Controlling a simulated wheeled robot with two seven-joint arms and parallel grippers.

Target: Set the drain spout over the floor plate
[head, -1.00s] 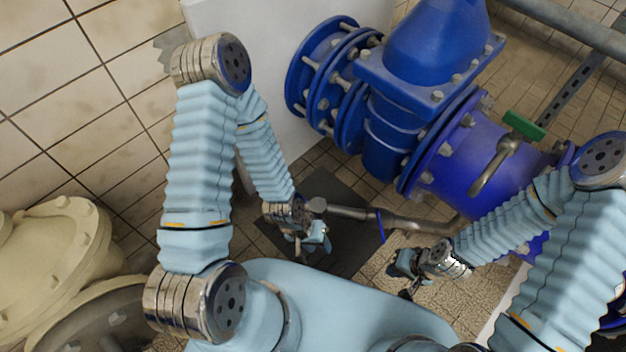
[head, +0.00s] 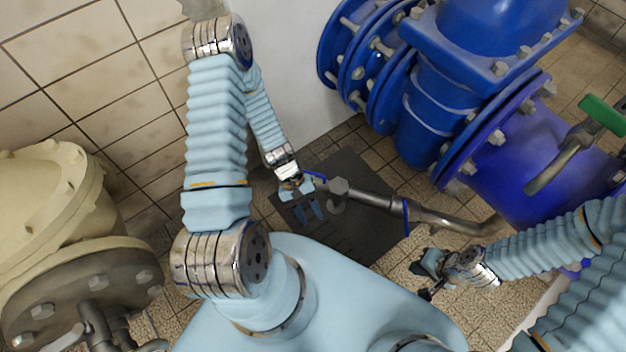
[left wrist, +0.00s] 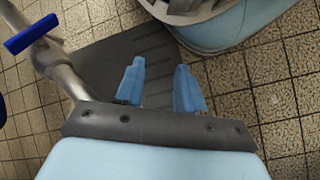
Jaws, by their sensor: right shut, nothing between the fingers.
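The drain spout (head: 375,201) is a grey metal pipe with a blue ring. It runs from the large blue pipe to the left, and its free end lies over the dark square floor plate (head: 350,240) in the head view. My left gripper (head: 311,216) is open and empty above the plate, beside the spout's end. Its two fingers (left wrist: 160,66) are apart, with the spout to their left in the wrist view. My right gripper (head: 424,279) is shut and empty, below the spout's right part.
The blue pipe (head: 515,165) with bolted flanges fills the upper right and has a green-handled lever (head: 603,115). A white block (head: 285,70) stands behind the plate. Cream pipework (head: 45,210) is at the left. Tiled floor shows around the plate.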

